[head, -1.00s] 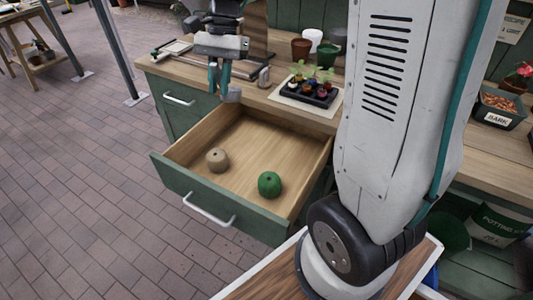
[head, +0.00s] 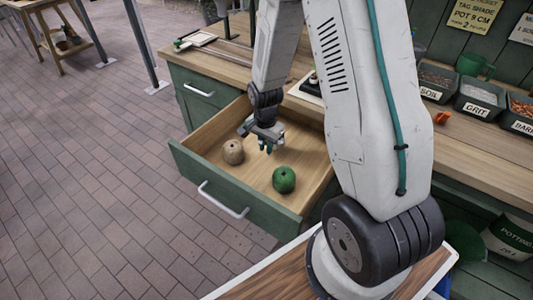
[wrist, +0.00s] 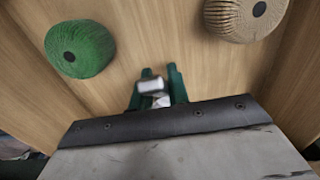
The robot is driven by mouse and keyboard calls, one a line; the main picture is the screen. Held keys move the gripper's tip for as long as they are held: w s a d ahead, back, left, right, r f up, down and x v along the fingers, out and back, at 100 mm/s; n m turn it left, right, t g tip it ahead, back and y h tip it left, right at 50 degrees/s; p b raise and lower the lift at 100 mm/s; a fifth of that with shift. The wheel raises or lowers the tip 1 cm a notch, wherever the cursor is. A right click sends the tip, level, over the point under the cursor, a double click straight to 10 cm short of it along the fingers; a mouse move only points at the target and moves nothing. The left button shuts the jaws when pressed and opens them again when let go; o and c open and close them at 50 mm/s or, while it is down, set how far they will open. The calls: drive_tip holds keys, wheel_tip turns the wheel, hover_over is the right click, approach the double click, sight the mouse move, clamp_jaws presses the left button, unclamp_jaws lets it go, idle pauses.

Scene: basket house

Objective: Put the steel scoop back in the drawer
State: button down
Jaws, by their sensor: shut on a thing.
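The green-fronted wooden drawer (head: 250,198) is pulled open beneath the bench top. My gripper (head: 268,147) is over the inside of the drawer, toward its back. In the wrist view my gripper (wrist: 158,92) is shut on the steel scoop (wrist: 153,88), of which only a small shiny piece shows between the teal fingers. The rest of the scoop is hidden by the gripper. I cannot tell whether the scoop touches the drawer floor.
A tan twine ball (head: 233,151) and a green twine ball (head: 284,179) lie in the drawer, in front of the gripper. They also show in the wrist view, green (wrist: 80,49) and tan (wrist: 248,15). Bare drawer floor lies around the fingers. Labelled bins (head: 480,98) stand along the bench.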

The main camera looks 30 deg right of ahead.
drive_tip(key=shift+f, duration=1.9)
drive_tip(key=shift+f, duration=0.15)
drive_tip(key=c, duration=1.3)
unclamp_jaws()
drive_tip(key=shift+c, duration=0.2)
